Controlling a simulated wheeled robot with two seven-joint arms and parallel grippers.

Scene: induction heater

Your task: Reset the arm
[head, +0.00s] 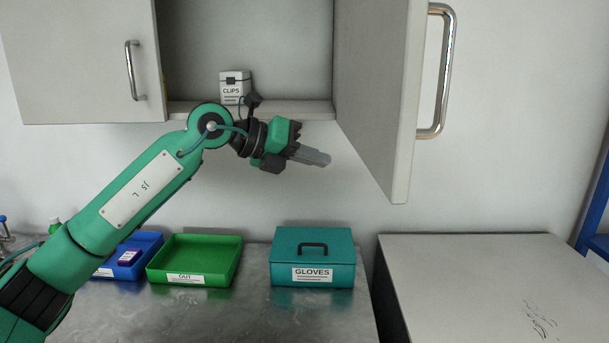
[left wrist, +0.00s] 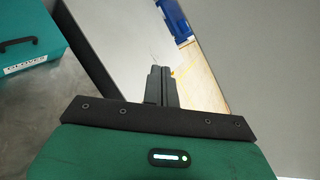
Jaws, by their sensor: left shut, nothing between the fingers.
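My left arm reaches up from the lower left in the head view. Its gripper (head: 314,157) is shut and empty, pointing right, just below the wall cabinet's lower edge and left of the open right door (head: 380,90). In the left wrist view the gripper's fingers (left wrist: 161,84) are together with nothing between them. My right gripper is not in view.
The open wall cabinet (head: 300,108) holds a white CLIPS box (head: 231,92). Below stand a teal GLOVES box (head: 312,248), an empty green OUT tray (head: 212,270) and a blue tray (head: 152,245) holding a purple item. A pale surface (head: 470,265) lies at right.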

